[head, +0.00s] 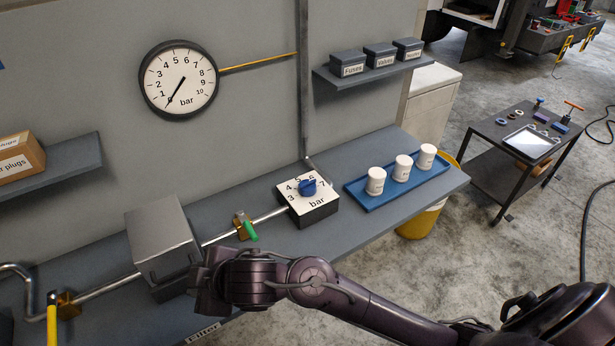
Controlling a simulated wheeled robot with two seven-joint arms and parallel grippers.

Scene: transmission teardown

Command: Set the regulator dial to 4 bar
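The regulator (308,212) is a dark box on the bench with a white face marked 3 to 7 and "bar". Its blue dial knob (307,187) sits on that face; its exact setting is too small to read. The round pressure gauge (179,80) hangs on the wall, its needle pointing to the lower left near the bottom of the scale. My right gripper (203,286) is in front of the grey metal box, left of and apart from the regulator. Its finger opening is not clear. My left gripper is not in view.
The pipe carries a green-handled valve (248,230), a grey metal box (160,238) and a yellow-handled valve (52,322). A blue tray (371,203) with three white containers stands right of the regulator. A shelf (372,80) with labelled bins is above.

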